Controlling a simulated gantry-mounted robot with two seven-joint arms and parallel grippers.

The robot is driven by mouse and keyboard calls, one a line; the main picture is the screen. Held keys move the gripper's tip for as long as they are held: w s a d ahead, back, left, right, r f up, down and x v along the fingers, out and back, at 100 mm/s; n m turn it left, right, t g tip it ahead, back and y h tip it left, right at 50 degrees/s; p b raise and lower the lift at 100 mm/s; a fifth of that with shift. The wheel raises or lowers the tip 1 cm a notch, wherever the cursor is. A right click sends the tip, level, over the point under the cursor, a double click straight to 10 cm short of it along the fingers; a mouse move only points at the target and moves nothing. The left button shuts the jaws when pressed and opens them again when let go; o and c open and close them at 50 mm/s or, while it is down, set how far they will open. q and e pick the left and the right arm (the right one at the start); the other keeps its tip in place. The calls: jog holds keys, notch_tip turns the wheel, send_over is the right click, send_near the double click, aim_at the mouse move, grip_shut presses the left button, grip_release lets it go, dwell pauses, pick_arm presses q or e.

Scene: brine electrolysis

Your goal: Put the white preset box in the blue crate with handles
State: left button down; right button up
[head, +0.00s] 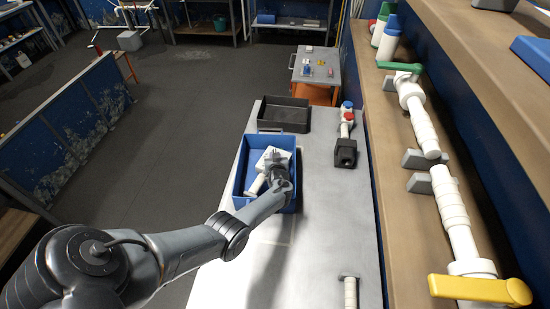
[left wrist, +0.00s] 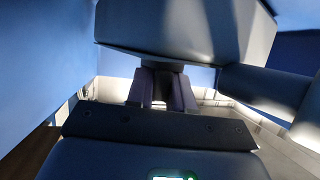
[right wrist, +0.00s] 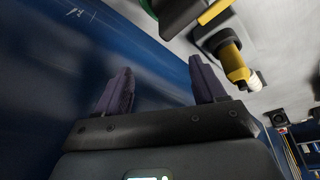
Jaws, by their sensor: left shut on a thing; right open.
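The blue crate (head: 240,170) stands on the grey table, left of its middle. My left gripper (head: 277,160) is inside or just over the crate, and its arm covers part of the crate's near side. A white box-like thing (head: 267,154), which looks like the preset box, shows tilted at the gripper. In the left wrist view the fingers (left wrist: 161,88) are shut on a large shadowed block (left wrist: 180,30), with blue crate walls around. Whether the box touches the crate floor is hidden. My right gripper (right wrist: 162,88) is open and empty; it is not in the head view.
A white cylindrical piece (head: 256,185) lies in the crate. A black tray (head: 283,117) stands behind the crate. A black-based fitting (head: 345,152) stands to the right. A wooden shelf (head: 385,170) with white pipes and a yellow-handled valve (head: 480,289) borders the table's right side. The table's middle is clear.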

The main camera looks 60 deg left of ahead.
pick_arm(q)
jog(key=shift+f, duration=0.15)
jog(key=c, duration=1)
grip_release()
jog(key=shift+s+d+r+p, duration=0.1)
jog(key=shift+d+r+p, duration=0.1)
jog(key=shift+r+p, duration=0.15)
jog(key=p+v, duration=0.2)
jog(key=v, duration=0.3)
jog(key=shift+s+d+r+p, duration=0.1)
jog(key=shift+s+d+p, duration=0.1)
jog(key=shift+d+p, duration=0.15)
jog(key=shift+s+d+r, duration=0.15)
jog(key=shift+s+d, duration=0.1)
jog(key=shift+d, duration=0.25)
